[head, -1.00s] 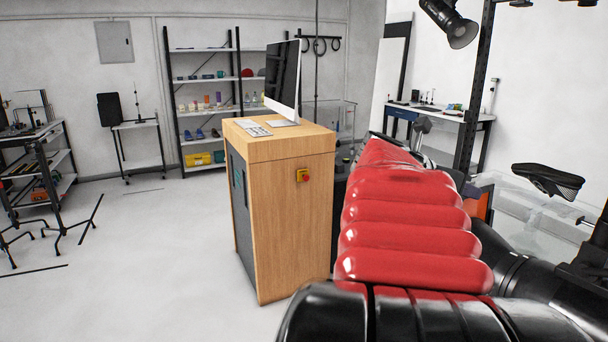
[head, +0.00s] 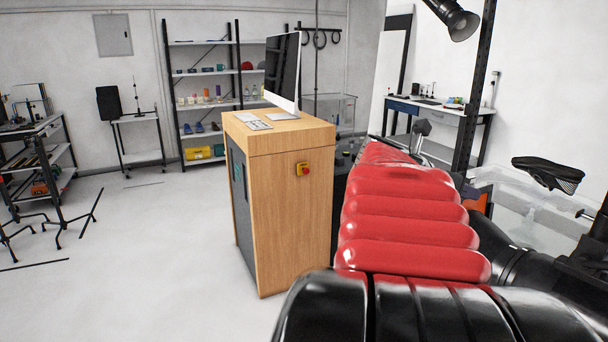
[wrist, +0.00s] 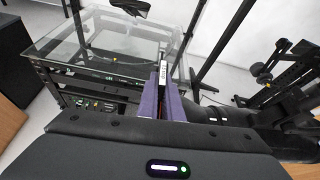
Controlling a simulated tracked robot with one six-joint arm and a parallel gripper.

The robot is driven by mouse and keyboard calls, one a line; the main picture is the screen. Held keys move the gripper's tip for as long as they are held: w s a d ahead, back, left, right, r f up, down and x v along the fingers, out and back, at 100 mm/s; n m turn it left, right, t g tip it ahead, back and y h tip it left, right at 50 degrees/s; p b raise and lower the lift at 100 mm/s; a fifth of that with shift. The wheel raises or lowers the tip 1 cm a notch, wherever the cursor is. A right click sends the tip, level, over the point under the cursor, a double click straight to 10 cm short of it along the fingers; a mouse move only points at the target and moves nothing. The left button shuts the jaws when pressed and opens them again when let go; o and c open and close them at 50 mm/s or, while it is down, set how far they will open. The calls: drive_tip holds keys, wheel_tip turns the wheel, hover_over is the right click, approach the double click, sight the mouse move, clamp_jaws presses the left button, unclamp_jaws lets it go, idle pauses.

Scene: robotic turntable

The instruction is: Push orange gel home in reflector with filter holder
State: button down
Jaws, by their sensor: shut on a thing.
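In the wrist view, the two purple-grey fingers of my gripper (wrist: 163,92) are shut on a narrow black piece with a white label, which looks like the filter holder (wrist: 163,70). It points away from me towards a glass-topped frame. A little orange shows low between the fingers; I cannot tell if it is the gel. A black studio lamp (head: 455,20) hangs at the upper right of the head view; I cannot tell if it is the reflector. In the head view my red and black arm hides my gripper.
A wooden cabinet (head: 290,180) with a monitor (head: 283,70) and red stop button stands left of my arm. The floor (head: 150,250) at left is mostly open.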

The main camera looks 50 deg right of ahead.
sight(465, 204)
drive_tip(key=shift+s+f, duration=0.15)
drive_tip(key=shift+f, duration=1.4)
drive_tip(key=c, duration=1.8)
unclamp_jaws()
drive_tip(key=shift+c, duration=0.2)
drive_tip(key=shift+a+f, duration=0.1)
drive_tip(key=shift+s, duration=0.1)
drive_tip(key=v, duration=1.4)
